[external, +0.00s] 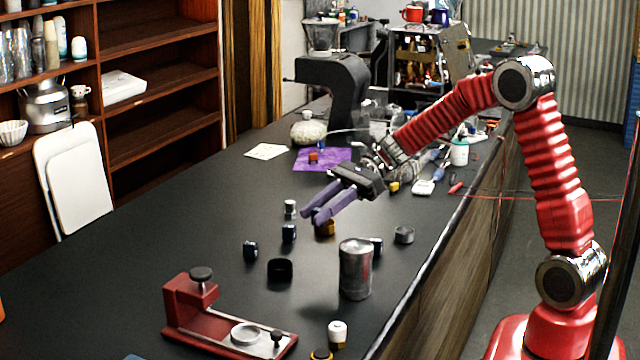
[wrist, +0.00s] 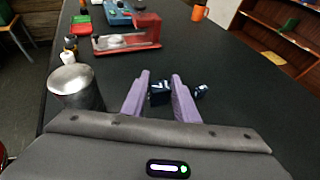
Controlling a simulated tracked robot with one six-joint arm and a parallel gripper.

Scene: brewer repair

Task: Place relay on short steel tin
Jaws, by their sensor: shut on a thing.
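My gripper (external: 310,217) has two purple fingers and hangs over the middle of the black counter, pointing toward the lower left. It is shut on the relay. In the wrist view a small dark block with pale blue marks, which I take for the relay (wrist: 160,92), shows between the fingertips (wrist: 160,80). The fingers hide much of the held thing in the external view.
A tall steel tin (external: 355,270) stands upright between the gripper and the counter's front. A red fixture (external: 190,300) stands at the front.

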